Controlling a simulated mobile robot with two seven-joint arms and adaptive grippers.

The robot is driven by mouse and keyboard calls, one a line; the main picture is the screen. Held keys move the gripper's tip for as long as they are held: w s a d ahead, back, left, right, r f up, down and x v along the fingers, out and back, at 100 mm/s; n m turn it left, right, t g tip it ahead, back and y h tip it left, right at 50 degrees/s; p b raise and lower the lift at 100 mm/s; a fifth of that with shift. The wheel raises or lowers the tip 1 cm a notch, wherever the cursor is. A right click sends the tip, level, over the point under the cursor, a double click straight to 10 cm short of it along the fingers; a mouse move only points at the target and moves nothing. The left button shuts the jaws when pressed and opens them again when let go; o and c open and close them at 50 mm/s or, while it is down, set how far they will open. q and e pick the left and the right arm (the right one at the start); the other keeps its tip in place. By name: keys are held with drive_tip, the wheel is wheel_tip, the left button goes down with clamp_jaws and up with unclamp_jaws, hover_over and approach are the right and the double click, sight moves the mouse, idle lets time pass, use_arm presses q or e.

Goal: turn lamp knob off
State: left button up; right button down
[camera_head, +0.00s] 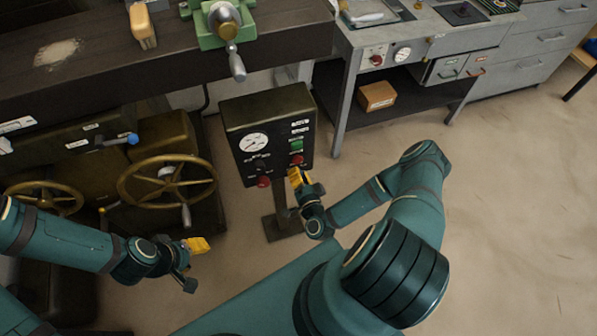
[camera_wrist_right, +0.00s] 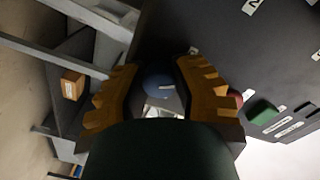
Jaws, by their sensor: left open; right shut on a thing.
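A dark control box (camera_head: 262,112) stands on a post, with a white dial gauge, a green button (camera_head: 296,144) and red buttons on its front. My right gripper (camera_head: 296,177) is at the lower right of this front. In the right wrist view, its yellow fingers (camera_wrist_right: 160,85) are shut around a round blue knob (camera_wrist_right: 160,84) with a light mark on its face. The head view hides this knob behind the gripper. The mark's setting cannot be read. My left gripper (camera_head: 194,264) is open and empty, low at the left, away from the box.
A brass handwheel (camera_head: 168,182) is left of the box. A dark workbench (camera_head: 100,62) with a green vise (camera_head: 222,22) is behind. A grey bench (camera_head: 430,32) with a cardboard box (camera_head: 376,96) on its lower shelf is at the back right. The floor at right is clear.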

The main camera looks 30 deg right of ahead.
drive_tip(key=shift+n+p, duration=0.5)
drive_tip(key=shift+n, duration=0.6)
drive_tip(key=c, duration=0.7)
unclamp_jaws()
drive_tip(key=v, duration=1.2)
drive_tip(key=shift+a, duration=0.1)
